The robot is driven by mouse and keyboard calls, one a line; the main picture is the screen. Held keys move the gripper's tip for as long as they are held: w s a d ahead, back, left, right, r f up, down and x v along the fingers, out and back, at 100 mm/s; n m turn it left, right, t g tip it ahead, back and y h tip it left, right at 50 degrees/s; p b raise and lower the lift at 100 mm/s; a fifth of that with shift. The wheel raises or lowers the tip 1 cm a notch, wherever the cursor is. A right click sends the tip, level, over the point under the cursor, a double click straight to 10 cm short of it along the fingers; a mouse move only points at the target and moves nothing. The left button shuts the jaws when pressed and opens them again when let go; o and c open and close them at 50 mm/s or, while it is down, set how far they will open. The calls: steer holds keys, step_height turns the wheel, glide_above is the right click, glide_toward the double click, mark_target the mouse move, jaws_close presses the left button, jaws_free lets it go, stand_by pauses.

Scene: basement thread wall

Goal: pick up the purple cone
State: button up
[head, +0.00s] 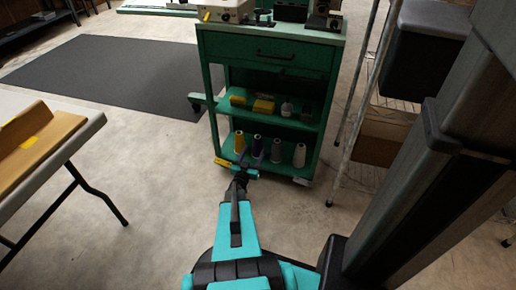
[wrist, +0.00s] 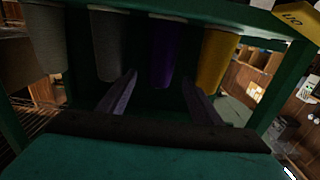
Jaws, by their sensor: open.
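The purple cone (head: 257,144) stands on the lowest shelf of the green cart (head: 262,105), second from the left in the head view, beside a yellow cone (head: 239,143). My gripper (head: 250,161) is open and empty in front of it at shelf height. The wrist view looks upside down. There the purple cone (wrist: 163,50) lies ahead, between the lines of my two open fingers (wrist: 160,80). It looks beyond the fingertips; the exact gap cannot be told. The yellow cone (wrist: 215,60) is to its right in that view.
Two pale cones (head: 276,151) (head: 299,155) stand right of the purple cone in the head view. The middle shelf above (head: 272,117) carries small boxes. A table (head: 70,140) is at left, wire shelving (head: 352,100) at right. The floor between is clear.

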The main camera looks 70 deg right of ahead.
mark_target(256, 146)
steer(key=d, duration=0.3)
steer(key=d+b, duration=0.1)
steer(key=d, duration=0.2)
steer(key=shift+w+f, duration=0.15)
steer(key=shift+w, duration=0.05)
steer(key=shift+d+b, duration=0.3)
steer(key=shift+d, duration=0.05)
steer(key=shift+w+d+b, duration=0.2)
steer(key=shift+d+b, duration=1.05)
steer(key=shift+d, duration=0.8)
steer(key=shift+d+r, duration=0.2)
steer(key=shift+d, duration=0.3)
steer(key=shift+r, duration=0.1)
steer(key=shift+c, duration=0.6)
steer(key=c, duration=1.1)
